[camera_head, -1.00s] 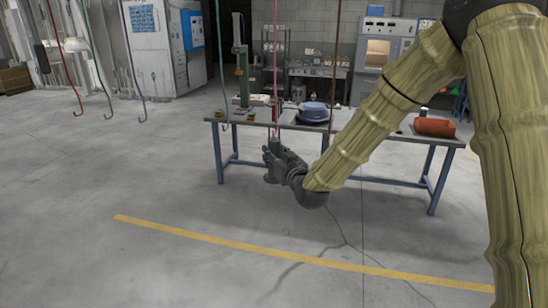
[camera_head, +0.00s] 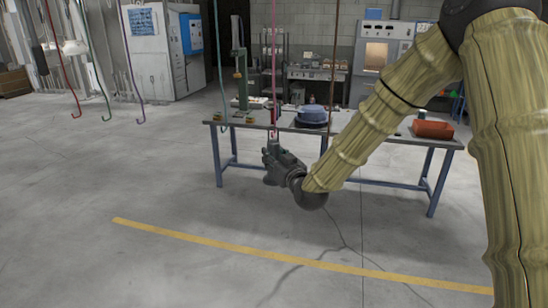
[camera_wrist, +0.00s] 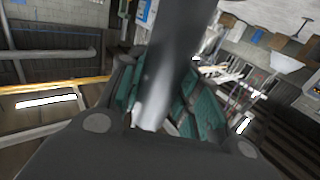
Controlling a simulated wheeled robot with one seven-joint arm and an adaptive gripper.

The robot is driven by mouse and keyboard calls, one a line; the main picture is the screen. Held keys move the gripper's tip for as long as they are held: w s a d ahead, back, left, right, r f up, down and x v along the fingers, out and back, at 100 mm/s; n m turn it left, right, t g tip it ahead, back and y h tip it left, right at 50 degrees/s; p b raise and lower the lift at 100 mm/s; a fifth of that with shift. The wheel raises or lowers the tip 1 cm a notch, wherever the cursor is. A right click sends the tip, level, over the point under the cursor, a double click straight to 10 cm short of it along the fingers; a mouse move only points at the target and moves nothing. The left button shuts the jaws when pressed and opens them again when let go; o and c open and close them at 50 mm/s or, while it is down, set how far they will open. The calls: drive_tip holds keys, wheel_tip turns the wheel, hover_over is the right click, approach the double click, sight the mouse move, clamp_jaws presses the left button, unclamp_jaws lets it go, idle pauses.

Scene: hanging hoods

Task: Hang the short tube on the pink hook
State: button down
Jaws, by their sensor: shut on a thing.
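The pink hook (camera_head: 274,70) hangs from above on a long thin rod. Its lower end comes down at my gripper (camera_head: 271,160) in the head view. I cannot tell whether they touch or which is in front. In the wrist view a smooth dark grey tube (camera_wrist: 172,55) stands between the teal finger pads of my gripper (camera_wrist: 165,112), which is shut on it. The tube runs up out of the top of that view, so its far end is hidden. In the head view I cannot make out the tube clearly.
Other hooks hang nearby: teal (camera_head: 220,70), brown (camera_head: 335,65), red (camera_head: 62,70), green (camera_head: 93,65) and purple (camera_head: 127,50). A table (camera_head: 365,181) behind my gripper bears a blue bowl-like thing (camera_head: 311,114) and an orange-red container (camera_head: 432,129). The floor in front is clear.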

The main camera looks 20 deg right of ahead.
drive_tip(key=shift+f+b, duration=0.95)
drive_tip(key=shift+f, duration=0.1)
idle(0.4)
drive_tip(key=c, duration=0.9)
unclamp_jaws()
drive_tip(key=shift+c, duration=0.2)
